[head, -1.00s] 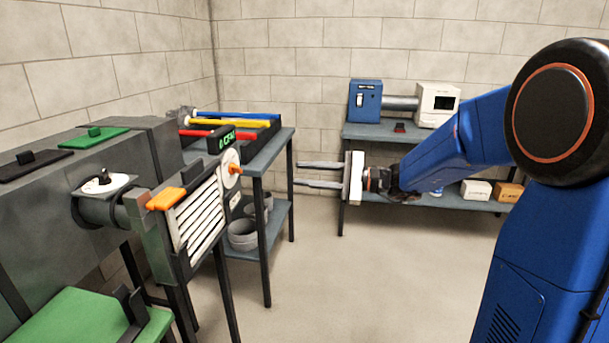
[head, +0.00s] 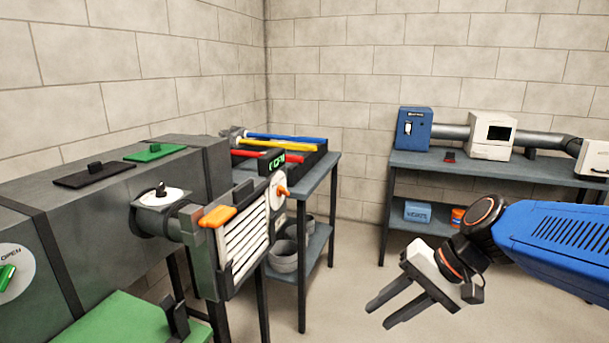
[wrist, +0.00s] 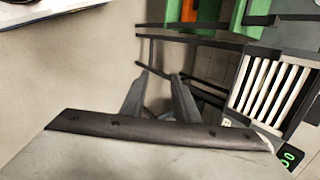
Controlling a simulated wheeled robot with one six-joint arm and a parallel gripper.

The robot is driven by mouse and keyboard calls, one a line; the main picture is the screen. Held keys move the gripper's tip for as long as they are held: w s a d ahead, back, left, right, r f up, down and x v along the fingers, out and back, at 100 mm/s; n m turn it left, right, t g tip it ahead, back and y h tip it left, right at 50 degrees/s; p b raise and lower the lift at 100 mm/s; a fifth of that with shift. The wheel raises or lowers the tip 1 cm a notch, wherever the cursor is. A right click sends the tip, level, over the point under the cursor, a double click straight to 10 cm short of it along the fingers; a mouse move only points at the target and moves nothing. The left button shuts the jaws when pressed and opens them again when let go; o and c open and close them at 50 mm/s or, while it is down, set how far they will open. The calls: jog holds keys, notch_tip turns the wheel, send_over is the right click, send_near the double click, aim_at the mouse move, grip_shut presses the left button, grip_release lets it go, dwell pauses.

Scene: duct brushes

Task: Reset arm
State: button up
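My gripper (head: 383,312) hangs at the lower right of the head view, over open floor. Its two dark fingers are apart and point down to the left, with nothing between them. In the wrist view the two fingers (wrist: 158,98) also stand apart and empty. The duct (head: 85,215) with its white louvred grille (head: 246,240) is well to the left of the gripper, and nothing touches the gripper.
A bench (head: 318,185) holds blue, yellow and red brushes (head: 285,142) in a dark tray. A back table (head: 400,165) carries a blue box (head: 413,128) and a white machine (head: 491,135). A green panel (head: 110,325) lies at front left. The middle floor is clear.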

jog(key=s+d+f+n+t+h, duration=0.3)
jog(key=s+d+h, duration=0.4)
jog(key=d, duration=0.6)
jog(key=shift+s+n, duration=0.6)
jog(key=shift+n, duration=0.1)
jog(key=shift+a, duration=0.15)
